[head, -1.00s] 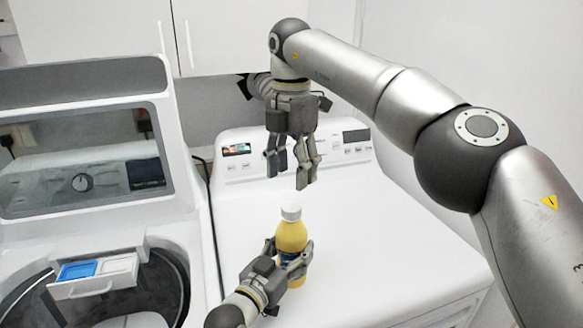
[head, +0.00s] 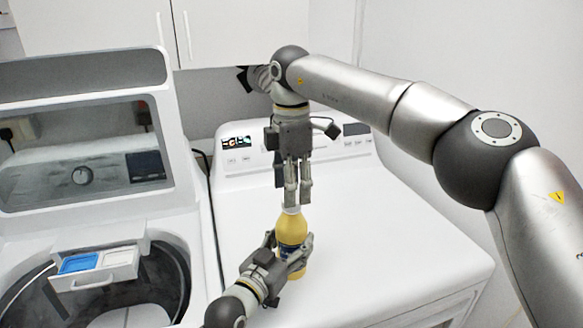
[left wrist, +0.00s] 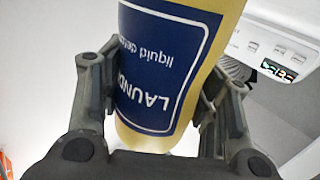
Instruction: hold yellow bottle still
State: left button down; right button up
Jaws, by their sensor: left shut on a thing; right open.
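The yellow bottle (head: 291,229) stands upright on the white top of the right-hand machine. It has a white cap (head: 291,210) and a blue label that reads as laundry liquid detergent in the left wrist view (left wrist: 165,60). My left gripper (head: 288,258) is shut around the bottle's lower body, with a finger on each side in the left wrist view. My right gripper (head: 298,199) points straight down at the cap, its fingertips partly hiding it. Its fingers are open but fairly close together; I cannot tell whether they touch the cap.
The white machine top (head: 400,250) is clear to the right of the bottle. A control panel (head: 235,155) rises behind. At left, an open washer (head: 60,210) has a pulled-out drawer (head: 95,275) with a blue compartment. White cabinets (head: 90,30) hang above.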

jog(key=shift+f, duration=1.35)
